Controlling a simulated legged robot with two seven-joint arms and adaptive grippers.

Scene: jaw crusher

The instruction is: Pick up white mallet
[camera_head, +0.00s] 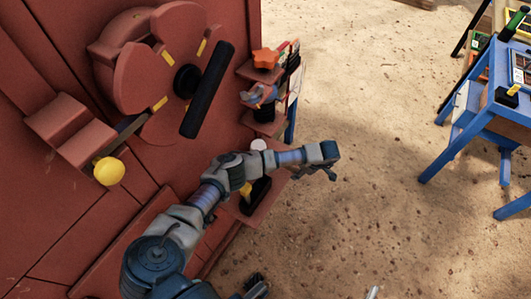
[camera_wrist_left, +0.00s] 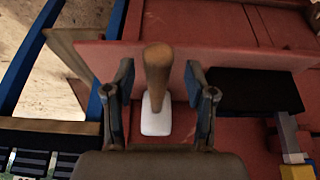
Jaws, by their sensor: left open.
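The white mallet shows in the left wrist view, with a brown wooden handle (camera_wrist_left: 158,65) and a white head (camera_wrist_left: 156,118). The handle points toward the camera, and the mallet is by a red shelf surface. My left gripper (camera_wrist_left: 159,70) is open, its two dark fingers on either side of the mallet with gaps between. In the head view my left gripper (camera_head: 317,171) is at the end of the arm, beyond the red shelf's right end. A pale rounded thing (camera_head: 258,144) sits behind my forearm there; I cannot tell whether it is the mallet.
The red machine (camera_head: 60,180) with its wheel (camera_head: 165,75) and yellow knob (camera_head: 109,171) fills the left. Small shelves hold an orange star knob (camera_head: 265,58). A black block (camera_wrist_left: 250,90) is right of the mallet. A blue table (camera_head: 480,125) stands right, with open sandy ground between.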

